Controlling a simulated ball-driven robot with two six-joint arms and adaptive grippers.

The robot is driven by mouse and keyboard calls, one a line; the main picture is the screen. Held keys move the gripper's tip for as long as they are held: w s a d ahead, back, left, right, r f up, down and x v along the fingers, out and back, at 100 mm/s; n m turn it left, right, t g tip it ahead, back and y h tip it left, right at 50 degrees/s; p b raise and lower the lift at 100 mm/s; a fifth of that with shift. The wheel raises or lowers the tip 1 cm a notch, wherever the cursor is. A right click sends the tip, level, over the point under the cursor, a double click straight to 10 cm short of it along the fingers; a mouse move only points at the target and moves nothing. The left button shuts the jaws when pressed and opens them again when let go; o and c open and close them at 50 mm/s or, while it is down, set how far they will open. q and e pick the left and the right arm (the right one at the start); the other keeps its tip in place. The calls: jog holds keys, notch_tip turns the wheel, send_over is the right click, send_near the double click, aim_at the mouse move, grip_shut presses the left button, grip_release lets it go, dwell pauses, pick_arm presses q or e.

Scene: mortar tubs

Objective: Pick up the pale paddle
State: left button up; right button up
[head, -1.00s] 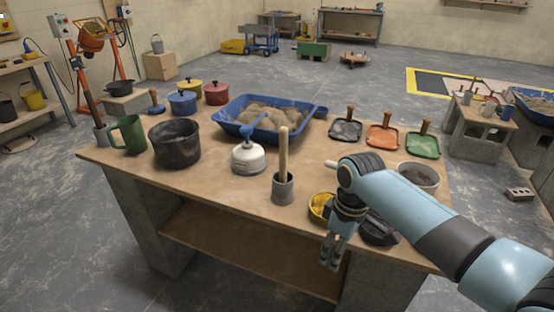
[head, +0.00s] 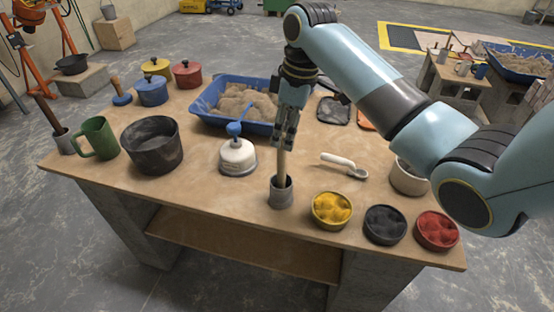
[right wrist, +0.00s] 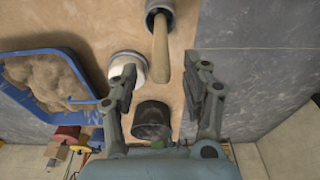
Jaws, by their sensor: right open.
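The pale paddle (head: 282,164) is a light wooden stick standing upright in a small grey cup (head: 281,194) near the table's front edge. My right gripper (head: 284,142) is over its upper part and hides its top in the head view. In the right wrist view the paddle (right wrist: 162,55) reaches from its cup (right wrist: 157,8) into the space between the two open fingers (right wrist: 165,84). Gaps show on both sides of it, so neither finger seems to touch it. My left gripper is not in view.
A white canister (head: 238,157) stands close left of the cup. A blue tub of sand (head: 205,105) is behind. A white-handled scoop (head: 345,164) and a yellow-filled bowl (head: 332,210) are to the right. A darker stick (head: 47,114) stands in another cup far left.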

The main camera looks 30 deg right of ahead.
aim_at(279, 156)
jog(key=f, duration=0.2)
jog(key=shift+w+a+f, duration=0.15)
jog(key=shift+a+f, duration=0.05)
jog(key=shift+f, duration=0.2)
jog(key=f, duration=0.3)
jog(key=w+f+p, duration=0.1)
jog(key=f, duration=0.1)
jog(key=shift+a, duration=0.35)
jog(key=shift+s+r, duration=0.1)
jog(key=shift+s, duration=0.05)
jog(key=c, duration=0.4)
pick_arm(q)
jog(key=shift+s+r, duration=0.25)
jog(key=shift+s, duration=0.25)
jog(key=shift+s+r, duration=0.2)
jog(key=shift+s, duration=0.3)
pick_arm(e)
grip_shut()
